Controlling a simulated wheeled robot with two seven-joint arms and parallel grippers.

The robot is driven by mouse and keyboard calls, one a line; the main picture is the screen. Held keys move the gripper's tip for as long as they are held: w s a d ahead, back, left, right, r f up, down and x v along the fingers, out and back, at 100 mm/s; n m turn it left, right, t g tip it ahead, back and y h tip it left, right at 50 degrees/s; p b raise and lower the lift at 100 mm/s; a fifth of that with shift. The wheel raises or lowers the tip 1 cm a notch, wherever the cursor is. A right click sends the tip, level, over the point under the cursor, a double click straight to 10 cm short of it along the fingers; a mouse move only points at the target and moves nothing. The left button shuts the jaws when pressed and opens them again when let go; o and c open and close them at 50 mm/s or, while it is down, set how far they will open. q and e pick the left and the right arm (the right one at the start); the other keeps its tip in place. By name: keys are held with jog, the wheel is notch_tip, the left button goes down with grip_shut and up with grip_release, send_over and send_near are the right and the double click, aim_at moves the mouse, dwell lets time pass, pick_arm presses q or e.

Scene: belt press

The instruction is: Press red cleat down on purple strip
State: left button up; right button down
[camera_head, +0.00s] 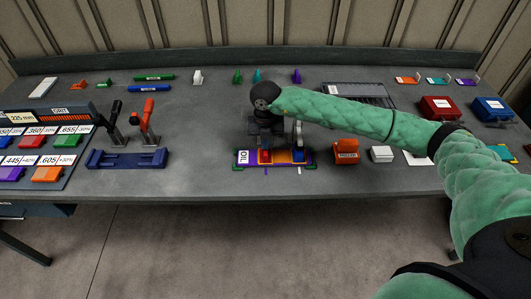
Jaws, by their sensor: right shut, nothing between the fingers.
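A small red block (265,156), which looks like the red cleat, sits within the low fixture at the front middle of the table. A purple strip (251,157) shows beside it on the left, next to a white OIL label. My right gripper (264,142) points down just above the red block. Its fingers are shut and hold nothing. The dark wrist hides much of the fingers, and I cannot tell whether the tips touch the block. My left gripper is not in view.
An orange area (282,157) lies right of the red block. An orange block (346,151) and a white box (381,154) stand further right. Upright levers (148,122) and a blue holder (126,159) are on the left. The front left-centre table is clear.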

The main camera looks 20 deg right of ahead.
jog(key=shift+s+f+b, duration=0.1)
jog(key=shift+f+b, duration=0.15)
jog(key=shift+b, duration=0.05)
dwell(0.8)
jog(key=shift+r, duration=0.6)
notch_tip(320, 180, up, 7)
jog(key=p, duration=0.2)
dwell(0.4)
jog(key=shift+a, duration=0.1)
